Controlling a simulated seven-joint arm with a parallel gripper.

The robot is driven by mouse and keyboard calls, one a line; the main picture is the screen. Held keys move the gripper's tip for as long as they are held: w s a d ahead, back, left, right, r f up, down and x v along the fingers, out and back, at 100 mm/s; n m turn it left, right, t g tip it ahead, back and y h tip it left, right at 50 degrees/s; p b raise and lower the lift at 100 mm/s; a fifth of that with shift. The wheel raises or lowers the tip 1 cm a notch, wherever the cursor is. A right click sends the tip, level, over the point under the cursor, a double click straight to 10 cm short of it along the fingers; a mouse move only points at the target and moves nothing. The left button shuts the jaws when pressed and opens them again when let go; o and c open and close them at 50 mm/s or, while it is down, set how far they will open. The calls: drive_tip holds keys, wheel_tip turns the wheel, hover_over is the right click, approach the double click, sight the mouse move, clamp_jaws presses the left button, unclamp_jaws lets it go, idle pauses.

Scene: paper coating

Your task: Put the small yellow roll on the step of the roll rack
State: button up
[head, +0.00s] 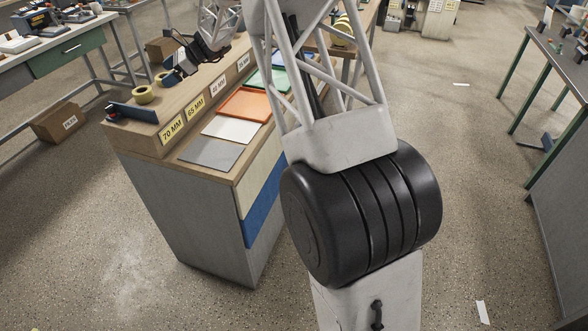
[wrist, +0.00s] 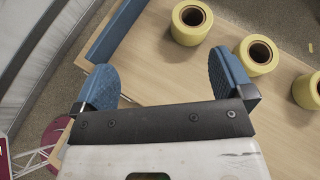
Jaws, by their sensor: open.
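My gripper (wrist: 166,82) is open and empty, with two blue pads spread apart. In the wrist view a yellow roll (wrist: 180,33) stands on the wood beyond the fingers, a second yellow roll (wrist: 252,68) is near the right finger, and a third yellow roll (wrist: 303,96) is at the right edge. They look alike in size there. The raised wooden step (head: 160,128) carries millimetre labels.
Orange (head: 243,104), white and grey flat pieces lie on the lower wooden surface. More yellow rolls (head: 344,28) show at the back, partly behind my arm. A cardboard box (head: 60,123) is on the floor.

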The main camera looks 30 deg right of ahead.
drive_tip(key=s+d+r+n+h, duration=0.2)
drive_tip(key=s+r+n, duration=0.15)
drive_tip(key=s, duration=0.75)
drive_tip(key=s+d+r+n+g+h, duration=0.1)
drive_tip(key=s+d+r+n+h, duration=0.2)
drive_tip(key=s, duration=0.8)
drive_tip(key=s+r+n+h, duration=0.1)
drive_tip(key=s+r+n, duration=0.3)
drive_tip(key=s, duration=0.7)
drive_tip(key=s+d+f+n+h, duration=0.1)
drive_tip(key=s+d+n+h, duration=0.2)
drive_tip(key=s, duration=1.3)
drive_tip(key=s+d+f+n+h, duration=0.2)
drive_tip(key=s+d+n, duration=0.3)
drive_tip(key=s, duration=1.1)
drive_tip(key=shift+s+d+f+t+h, duration=0.15)
drive_tip(key=shift+s+d+t+h, duration=0.25)
drive_tip(key=shift+d+h, duration=0.2)
